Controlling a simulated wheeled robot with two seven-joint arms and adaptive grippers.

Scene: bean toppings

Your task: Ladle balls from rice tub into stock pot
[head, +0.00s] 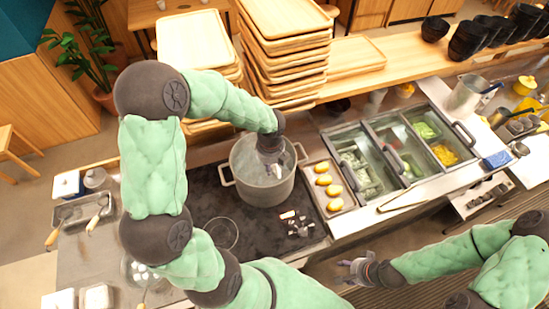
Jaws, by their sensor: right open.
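The stock pot (262,194) is a large grey metal pot with side handles, standing on the dark cooktop. My left arm reaches over it, and the left gripper (273,170) points down at the pot's mouth. Its fingers are small and partly hidden, so I cannot tell whether they hold anything. White balls (140,270) lie in a round clear container at the lower left, partly hidden by my left arm. A thin handle (142,296) shows just below them. I cannot tell which container is the rice tub. My right gripper (345,268) is open and empty, low in front of the counter.
A tray of yellow items (336,204) stands right of the pot. Covered topping bins (372,140) are farther right. Stacked wooden trays (285,50) are behind the pot. A clear round bowl (222,233) and small loose items (297,224) lie on the cooktop's front.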

